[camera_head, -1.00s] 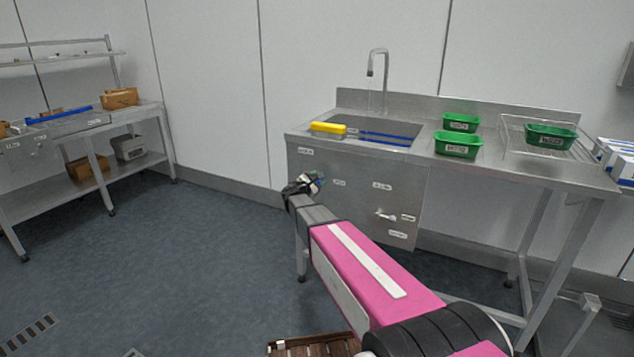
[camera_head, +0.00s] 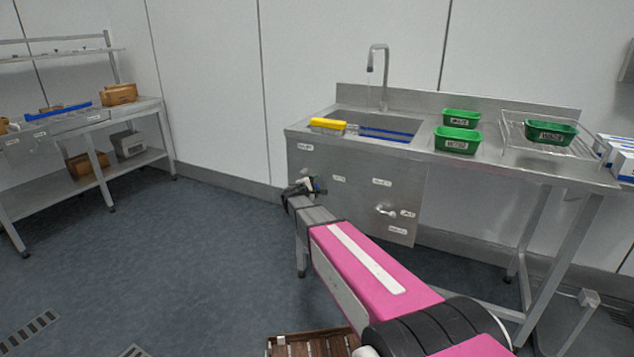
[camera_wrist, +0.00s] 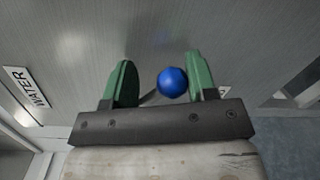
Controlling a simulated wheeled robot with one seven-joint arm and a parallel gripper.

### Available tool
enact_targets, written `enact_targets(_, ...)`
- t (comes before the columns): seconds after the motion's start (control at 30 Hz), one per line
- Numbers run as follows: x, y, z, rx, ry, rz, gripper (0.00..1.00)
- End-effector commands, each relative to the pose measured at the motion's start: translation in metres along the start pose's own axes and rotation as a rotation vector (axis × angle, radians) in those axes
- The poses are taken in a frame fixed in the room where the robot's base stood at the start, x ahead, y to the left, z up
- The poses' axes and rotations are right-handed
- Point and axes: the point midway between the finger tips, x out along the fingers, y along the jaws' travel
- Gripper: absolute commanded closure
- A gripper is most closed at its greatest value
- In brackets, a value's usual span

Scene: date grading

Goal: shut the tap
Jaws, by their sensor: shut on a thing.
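A grey gooseneck tap (camera_head: 378,62) rises behind the steel sink (camera_head: 345,113); a faint thin stream shows below its spout. My gripper (camera_head: 304,188) is low at the left of the sink's front panel (camera_head: 350,190). In the wrist view, a round blue knob (camera_wrist: 173,82) sits between the two green fingers of my gripper (camera_wrist: 160,80), nearer the right finger. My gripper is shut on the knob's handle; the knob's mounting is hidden. A label reading WATER (camera_wrist: 27,88) is on the panel to the left.
A second lever (camera_head: 386,210) with labels is on the panel to the right. A yellow item (camera_head: 328,125) lies on the sink's left edge. Green tubs (camera_head: 457,141) stand on the counter at right. A wooden crate (camera_head: 310,346) is on the floor near my arm.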

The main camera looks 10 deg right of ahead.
Motion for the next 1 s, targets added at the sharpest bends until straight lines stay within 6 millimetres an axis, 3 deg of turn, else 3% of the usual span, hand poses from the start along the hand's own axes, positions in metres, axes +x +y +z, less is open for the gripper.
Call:
enact_targets(0.03,0.000,-0.003,-0.010,0.035,0.020,-0.003,0.90)
enact_targets(0.5,-0.002,-0.012,-0.040,0.478,0.071,-0.034,0.91)
enact_targets(1.0,-0.004,-0.009,-0.066,0.867,0.114,-0.062,0.91)
